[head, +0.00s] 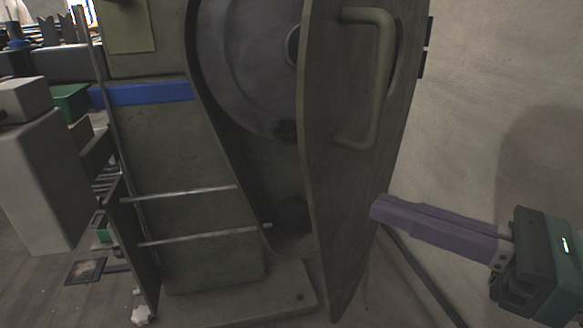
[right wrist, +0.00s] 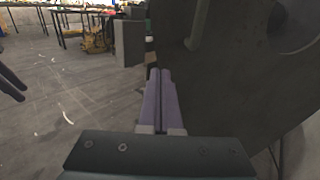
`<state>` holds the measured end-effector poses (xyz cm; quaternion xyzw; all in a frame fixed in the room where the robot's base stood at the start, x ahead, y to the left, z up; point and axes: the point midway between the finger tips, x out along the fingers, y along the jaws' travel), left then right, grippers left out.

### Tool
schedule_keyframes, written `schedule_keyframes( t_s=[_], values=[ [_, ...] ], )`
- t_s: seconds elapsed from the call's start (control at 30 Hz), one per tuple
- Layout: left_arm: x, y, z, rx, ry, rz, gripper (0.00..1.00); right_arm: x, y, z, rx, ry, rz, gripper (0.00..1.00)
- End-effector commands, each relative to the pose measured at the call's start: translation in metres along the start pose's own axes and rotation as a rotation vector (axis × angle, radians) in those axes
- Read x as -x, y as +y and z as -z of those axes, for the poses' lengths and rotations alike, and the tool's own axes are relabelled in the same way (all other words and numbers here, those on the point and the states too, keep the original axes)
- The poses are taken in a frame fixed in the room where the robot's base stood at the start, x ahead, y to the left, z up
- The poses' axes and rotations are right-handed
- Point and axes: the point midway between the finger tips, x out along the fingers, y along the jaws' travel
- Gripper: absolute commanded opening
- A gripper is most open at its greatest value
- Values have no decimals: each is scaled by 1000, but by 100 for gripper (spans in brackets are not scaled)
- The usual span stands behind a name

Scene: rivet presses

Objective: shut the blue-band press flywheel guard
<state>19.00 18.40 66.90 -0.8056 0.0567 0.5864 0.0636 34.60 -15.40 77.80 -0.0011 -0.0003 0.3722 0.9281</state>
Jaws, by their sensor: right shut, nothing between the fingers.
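The press with the blue band (head: 145,94) stands at left and centre in the head view. Its flywheel guard (head: 345,195), a dark curved plate, stands swung open, with the flywheel (head: 240,55) exposed behind it. A pale bar handle (head: 382,75) is on the guard's outer face. My right gripper (head: 376,207) is shut and empty, its purple fingertips beside the guard's lower right edge; contact is unclear. In the right wrist view, the fingertips (right wrist: 160,76) are beside the guard (right wrist: 240,85), and the handle (right wrist: 199,25) shows above. Dark fingers, apparently my left gripper (right wrist: 12,82), show at the left edge.
A pale wall (head: 480,110) is right of the guard. Two metal rods (head: 185,192) cross the press's lower front. A grey block-shaped stand (head: 40,175) and a green bin (head: 70,102) are at left. In the right wrist view, open floor (right wrist: 70,110) lies left of the gripper.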

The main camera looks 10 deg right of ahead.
Motion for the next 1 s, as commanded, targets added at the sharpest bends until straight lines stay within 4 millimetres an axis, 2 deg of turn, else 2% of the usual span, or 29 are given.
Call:
schedule_keyframes(
  t_s=[0.1,0.3,0.5,0.87,1.0],
  values=[
    [0,1,0,3,1,-2,50,-25,0,-1,2,-3,-1,0],
    [0,2,0,6,1,-5,50,-52,0,0,-1,-2,0,0],
    [0,2,0,6,1,-5,50,-61,0,0,-2,-1,1,0],
    [0,1,0,4,1,-4,50,-62,0,0,-2,-1,4,0],
    [0,1,0,1,0,-2,50,-72,2,0,-3,-2,25,0]
  ],
)
